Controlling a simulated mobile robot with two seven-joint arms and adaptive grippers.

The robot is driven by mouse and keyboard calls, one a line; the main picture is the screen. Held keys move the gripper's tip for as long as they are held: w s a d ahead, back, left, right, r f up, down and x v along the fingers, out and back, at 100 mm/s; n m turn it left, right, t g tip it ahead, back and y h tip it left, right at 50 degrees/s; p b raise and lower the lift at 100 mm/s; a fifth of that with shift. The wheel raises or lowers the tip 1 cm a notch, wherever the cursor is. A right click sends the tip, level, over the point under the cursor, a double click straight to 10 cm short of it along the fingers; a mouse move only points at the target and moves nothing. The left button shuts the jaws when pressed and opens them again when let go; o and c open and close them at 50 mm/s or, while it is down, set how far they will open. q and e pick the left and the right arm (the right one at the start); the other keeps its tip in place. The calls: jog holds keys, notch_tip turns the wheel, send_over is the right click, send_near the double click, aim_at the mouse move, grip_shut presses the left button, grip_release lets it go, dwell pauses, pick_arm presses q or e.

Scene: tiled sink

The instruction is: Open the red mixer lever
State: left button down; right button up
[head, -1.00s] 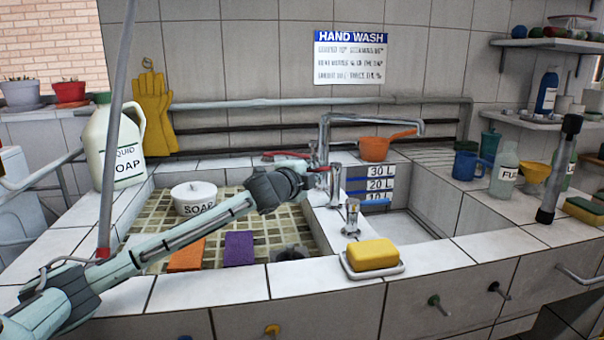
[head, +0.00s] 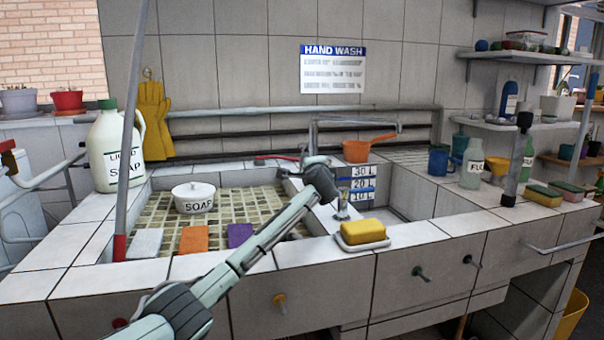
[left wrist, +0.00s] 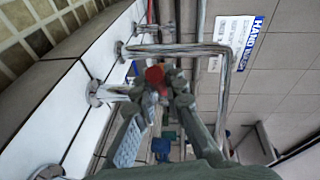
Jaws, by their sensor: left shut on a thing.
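My left gripper (left wrist: 163,85) is shut on the red mixer lever (left wrist: 155,74), whose red end shows between the fingers in the left wrist view. The metal tap with its long bent spout (left wrist: 190,48) rises beside the gripper. In the head view the tap spout (head: 352,122) reaches right over the sink basin. My left arm comes up from the bottom, and its dark gripper housing (head: 320,180) covers most of the mixer, so the lever cannot be made out clearly there. My right gripper is not in view.
A yellow sponge on a dish (head: 362,234) sits on the front ledge, close right of my arm. A white soap bowl (head: 194,197) and coloured sponges lie left. An orange scoop (head: 366,148) stands behind the basin. A soap jug (head: 114,150) stands far left.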

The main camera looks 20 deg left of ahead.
pick_arm(q)
jog(key=shift+s+d+n+g+y+b, duration=0.1)
jog(key=shift+d+n+g+y+b, duration=0.2)
jog(key=shift+n+y, duration=0.35)
jog(key=shift+s+d+n+g+y+b, duration=0.15)
jog(key=shift+n+g+y+b, duration=0.15)
jog(key=shift+n+g+y, duration=0.35)
jog(key=shift+w+d+n+g+y+b, duration=0.1)
jog(key=shift+d+n+g+y+b, duration=0.2)
jog(key=shift+y, duration=0.5)
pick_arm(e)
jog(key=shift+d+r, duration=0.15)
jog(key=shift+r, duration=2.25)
pick_arm(q)
jog(key=c, duration=1.6)
grip_release()
jog(key=shift+o, duration=0.2)
jog(key=v, duration=1.2)
jog(key=shift+s, duration=0.1)
